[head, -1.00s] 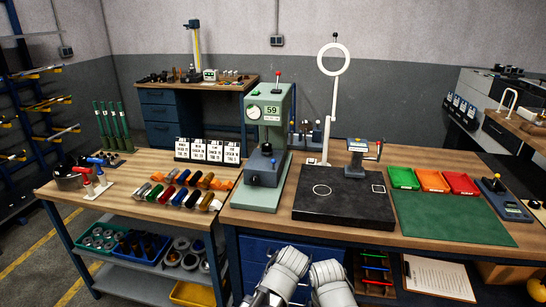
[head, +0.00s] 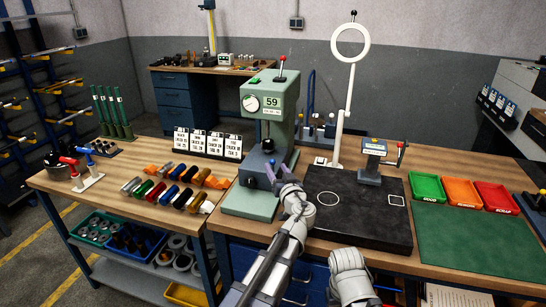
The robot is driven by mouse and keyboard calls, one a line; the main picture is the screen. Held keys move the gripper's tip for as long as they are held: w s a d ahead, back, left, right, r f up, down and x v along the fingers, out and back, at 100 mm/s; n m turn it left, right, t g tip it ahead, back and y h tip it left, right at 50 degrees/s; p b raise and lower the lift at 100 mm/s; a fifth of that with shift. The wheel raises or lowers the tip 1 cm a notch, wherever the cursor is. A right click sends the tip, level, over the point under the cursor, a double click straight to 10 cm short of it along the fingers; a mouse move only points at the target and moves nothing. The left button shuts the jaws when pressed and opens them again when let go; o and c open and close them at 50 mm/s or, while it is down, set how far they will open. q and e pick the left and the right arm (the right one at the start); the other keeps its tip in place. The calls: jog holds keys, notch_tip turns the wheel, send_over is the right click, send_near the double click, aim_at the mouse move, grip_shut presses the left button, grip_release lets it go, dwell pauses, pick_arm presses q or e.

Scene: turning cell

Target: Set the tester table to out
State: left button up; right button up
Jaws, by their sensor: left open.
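The green bench tester (head: 270,105) stands on the wooden bench, with a dial and a display reading 59. A dark block (head: 253,172), which looks like the tester table, sits low at its front, above the pale green base. A small blue knob shows beside it, close to my fingertips. My left gripper (head: 280,174) is open at the front right of this block, its fingers pointing up at it. I cannot tell whether they touch the knob. My right arm shows at the bottom, but I cannot make out its gripper.
Green, orange and red trays (head: 461,190) stand farther right. The green mat (head: 480,243) is clear.

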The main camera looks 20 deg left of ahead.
aim_at(270, 158)
pick_arm(q)
jog(key=shift+x, duration=3.95)
jog(key=shift+s, duration=0.1)
grip_shut()
